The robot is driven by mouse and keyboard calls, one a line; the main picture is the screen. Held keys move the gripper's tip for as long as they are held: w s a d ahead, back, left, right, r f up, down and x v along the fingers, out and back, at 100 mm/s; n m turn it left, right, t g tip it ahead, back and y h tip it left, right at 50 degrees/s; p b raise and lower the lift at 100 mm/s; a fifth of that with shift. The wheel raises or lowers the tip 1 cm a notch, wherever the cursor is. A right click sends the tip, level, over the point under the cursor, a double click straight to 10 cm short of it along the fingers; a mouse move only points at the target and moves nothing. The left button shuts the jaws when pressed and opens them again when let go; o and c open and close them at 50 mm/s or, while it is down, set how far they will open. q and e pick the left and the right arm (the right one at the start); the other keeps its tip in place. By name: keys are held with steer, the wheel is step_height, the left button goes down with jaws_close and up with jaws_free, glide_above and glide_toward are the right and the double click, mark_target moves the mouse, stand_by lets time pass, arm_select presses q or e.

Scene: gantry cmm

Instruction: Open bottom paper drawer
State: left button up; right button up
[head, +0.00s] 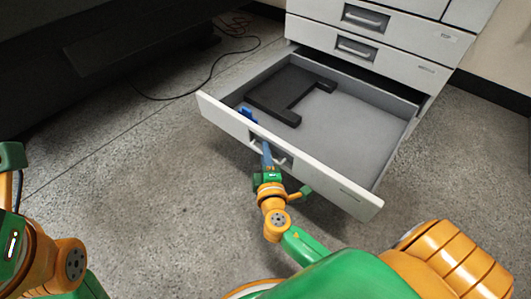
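The bottom drawer (345,135) is pulled well out of the cabinet, and its grey inside floor shows. My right gripper (262,148) is at the handle recess in the middle of the drawer's white front. The handle (284,162) is partly hidden by the gripper. The fingers look small and overlap the handle, so I cannot tell whether they are closed on it. My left gripper is not in view; only part of my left arm shows at the lower left.
A black bracket-shaped object (283,92) and a small blue item (247,113) lie in the drawer. Closed drawers (365,45) with recessed handles are above it. A cable (212,72) lies on the grey floor at the upper left.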

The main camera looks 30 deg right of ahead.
steer(key=p+v, duration=0.1)
steer(key=v, duration=0.6)
steer(key=shift+p, duration=0.3)
steer(key=shift+s, duration=0.15)
